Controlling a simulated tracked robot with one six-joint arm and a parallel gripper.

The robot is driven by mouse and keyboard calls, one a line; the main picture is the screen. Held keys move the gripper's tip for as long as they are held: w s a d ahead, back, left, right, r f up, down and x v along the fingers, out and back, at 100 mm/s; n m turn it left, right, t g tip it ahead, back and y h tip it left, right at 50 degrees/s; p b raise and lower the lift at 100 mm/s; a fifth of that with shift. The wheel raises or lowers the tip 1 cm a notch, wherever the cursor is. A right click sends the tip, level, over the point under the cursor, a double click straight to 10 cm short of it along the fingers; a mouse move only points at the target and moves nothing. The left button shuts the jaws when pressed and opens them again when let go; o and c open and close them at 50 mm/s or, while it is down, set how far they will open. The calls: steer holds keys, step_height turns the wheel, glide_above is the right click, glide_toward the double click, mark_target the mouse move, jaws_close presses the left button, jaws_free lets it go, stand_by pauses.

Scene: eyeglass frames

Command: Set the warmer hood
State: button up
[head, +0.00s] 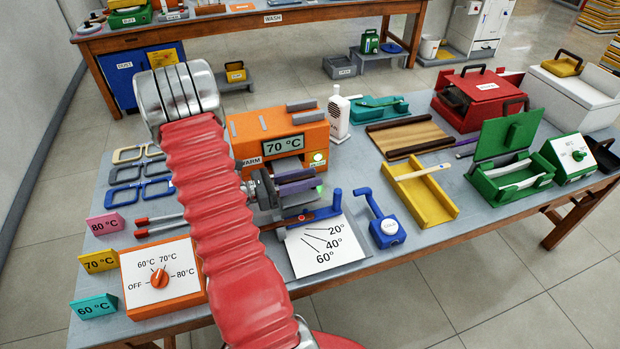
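The orange warmer (250,125) stands at the middle of the table, with a WARM label and a display (284,145) that reads 70 °C. Grey bars lie on its top, and a light glows on its front. My gripper (292,193) is low in front of the warmer, by its opening. Dark purple bars (297,176) lie at the fingers; whether they are held is unclear. My red arm hides part of the warmer's left side. The orange control box (137,265) at front left has a dial (159,278) marked OFF, 60, 70 and 80 °C. I cannot clearly identify a separate hood.
An angle card (315,255) and a blue crank block (386,230) lie right of my gripper. A yellow tray (425,203), green open box (510,178) and red box (484,97) stand farther right. Eyeglass frames (140,172) and temperature signs (100,260) are at left.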

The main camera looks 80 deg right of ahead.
steer(key=shift+s+d, duration=0.25)
steer(key=shift+s, duration=0.2)
jaws_close()
stand_by(0.4)
